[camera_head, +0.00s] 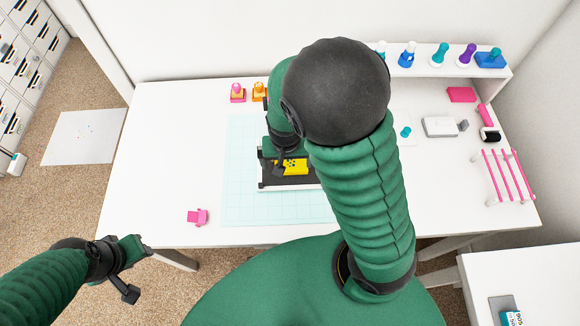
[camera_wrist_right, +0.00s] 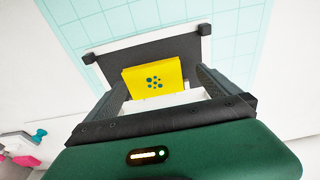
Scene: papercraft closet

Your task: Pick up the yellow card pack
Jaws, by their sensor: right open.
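The yellow card pack (camera_head: 297,167) has dark teal dots on its face. It lies on a black and white tray-like holder (camera_head: 265,182) on the table. In the right wrist view the pack (camera_wrist_right: 153,78) shows between my right gripper's fingers (camera_wrist_right: 163,88), with a white part of the holder below it. My right gripper (camera_head: 288,160) is open, over the holder. I cannot tell whether a finger touches the pack. My right arm hides part of the holder in the head view. My left gripper (camera_head: 133,268) is off the table's front left edge, away from the pack; its jaw state is unclear.
A pale cutting mat (camera_head: 245,205) lies under the holder. A small pink object (camera_head: 197,216) is at the front left. Pink and orange stamps stand behind the mat. A back-right shelf (camera_head: 440,72) holds several stamps; a pink rack (camera_head: 508,175) is at the right.

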